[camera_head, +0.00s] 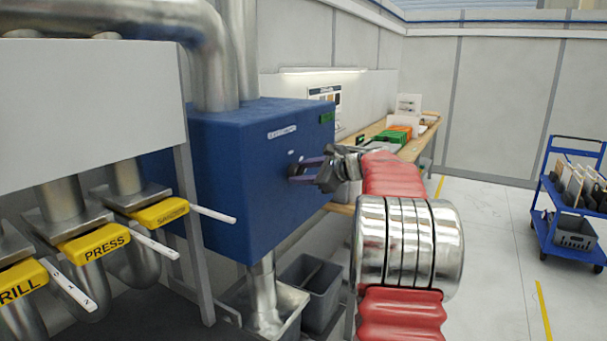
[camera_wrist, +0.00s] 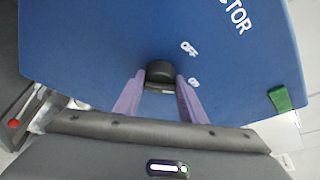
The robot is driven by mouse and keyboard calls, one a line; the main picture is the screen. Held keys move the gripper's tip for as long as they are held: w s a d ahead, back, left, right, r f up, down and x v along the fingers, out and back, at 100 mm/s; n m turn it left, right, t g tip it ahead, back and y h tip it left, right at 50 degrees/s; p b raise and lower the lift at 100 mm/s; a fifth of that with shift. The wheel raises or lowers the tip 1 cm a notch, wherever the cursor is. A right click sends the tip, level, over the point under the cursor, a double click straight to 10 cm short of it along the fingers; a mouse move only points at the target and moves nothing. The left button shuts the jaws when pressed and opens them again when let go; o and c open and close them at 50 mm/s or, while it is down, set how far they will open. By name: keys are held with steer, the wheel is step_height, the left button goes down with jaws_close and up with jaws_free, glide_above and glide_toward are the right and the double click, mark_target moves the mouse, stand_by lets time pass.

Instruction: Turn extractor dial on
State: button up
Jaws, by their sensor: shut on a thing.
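The blue extractor box (camera_head: 235,190) hangs below large metal ducts, and its face fills much of the wrist view (camera_wrist: 90,45). The dark round dial (camera_wrist: 160,71) sits on that face, with white OFF and ON labels to its right in the wrist view. My gripper (camera_wrist: 160,86) is shut on the dial, one purple finger on each side. In the head view my gripper (camera_head: 297,171) reaches the box face from the right and hides most of the dial. I cannot tell which label the dial points at.
Yellow handles marked PRESS (camera_head: 94,244) and others, with white levers, line the left. Grey bins (camera_head: 313,285) stand below the box. A wooden bench (camera_head: 420,140) runs behind my arm. A blue cart (camera_head: 565,225) stands far right. The floor between is clear.

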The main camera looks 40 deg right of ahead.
steer(key=shift+d+f+m+g+y, duration=0.2)
steer(key=shift+m+g+y, duration=0.35)
steer(key=shift+m, duration=0.55)
steer(key=shift+d+r+m+g+y, duration=0.15)
steer(key=shift+m+g+y, duration=0.2)
steer(key=shift+m+y, duration=0.75)
steer(key=shift+m, duration=0.3)
steer(key=o, duration=1)
steer(key=shift+w+r, duration=0.1)
steer(key=v, duration=1.3)
steer(key=shift+s+r, duration=0.1)
steer(key=shift+s, duration=0.3)
